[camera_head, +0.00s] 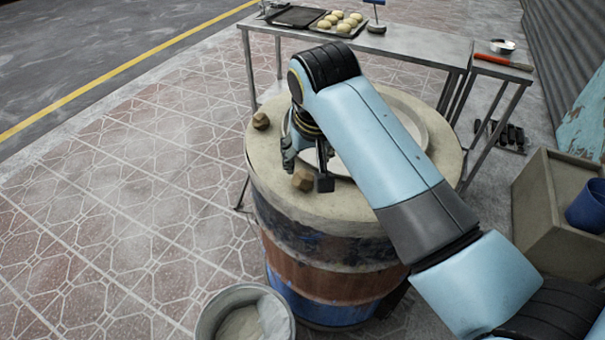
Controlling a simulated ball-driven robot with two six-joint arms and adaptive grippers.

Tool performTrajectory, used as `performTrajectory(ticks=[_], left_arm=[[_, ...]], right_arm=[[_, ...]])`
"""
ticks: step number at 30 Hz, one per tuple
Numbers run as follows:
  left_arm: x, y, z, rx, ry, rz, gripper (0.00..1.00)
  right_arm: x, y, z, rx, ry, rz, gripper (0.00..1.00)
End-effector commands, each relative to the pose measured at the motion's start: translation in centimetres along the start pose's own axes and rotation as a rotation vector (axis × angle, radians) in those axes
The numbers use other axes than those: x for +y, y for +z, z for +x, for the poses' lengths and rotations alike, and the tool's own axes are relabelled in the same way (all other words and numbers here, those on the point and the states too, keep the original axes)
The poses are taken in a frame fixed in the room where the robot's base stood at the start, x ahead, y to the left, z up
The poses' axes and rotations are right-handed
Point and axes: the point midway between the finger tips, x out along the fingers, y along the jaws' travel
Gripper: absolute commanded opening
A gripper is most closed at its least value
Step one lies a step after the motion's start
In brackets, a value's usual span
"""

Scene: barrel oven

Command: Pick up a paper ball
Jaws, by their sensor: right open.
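A second brown paper ball (261,121) lies on the same top, near the left rim. I cannot tell whether the fingers touch that ball. My right arm hides much of the round opening in the oven top. My left gripper is not in view.
A metal table (420,49) behind the oven holds a tray of pale buns (338,24). A side table with a red-handled tool (503,62) stands at the right. A bin (213,318) stands in front. A tan box (541,192) stands right. Paving on the left is clear.

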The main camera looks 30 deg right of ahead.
Motion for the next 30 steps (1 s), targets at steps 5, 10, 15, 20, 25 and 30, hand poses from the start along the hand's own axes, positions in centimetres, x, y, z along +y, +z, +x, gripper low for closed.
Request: performTrajectory(ticks=[5, 10, 15, 20, 25, 30], left_arm=[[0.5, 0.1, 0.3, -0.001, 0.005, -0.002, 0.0], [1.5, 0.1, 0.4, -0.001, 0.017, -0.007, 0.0], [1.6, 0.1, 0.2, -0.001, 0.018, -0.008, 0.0], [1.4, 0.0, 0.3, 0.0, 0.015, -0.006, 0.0], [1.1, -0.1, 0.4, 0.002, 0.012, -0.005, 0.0], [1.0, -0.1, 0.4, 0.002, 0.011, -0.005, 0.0]], right_arm=[[0.1, 0.0, 3.2, -0.002, 0.004, 0.0, 0.52], [0.0, 0.0, 4.8, -0.001, 0.002, 0.0, 0.52], [-0.2, -0.3, 6.7, -0.002, 0.002, 0.0, 0.52], [-0.2, -0.4, 9.2, -0.001, 0.003, -0.001, 0.52], [-0.3, -0.4, 10.0, 0.0, 0.001, 0.001, 0.52], [-0.3, -0.3, 10.0, 0.0, 0.001, 0.001, 0.51]])
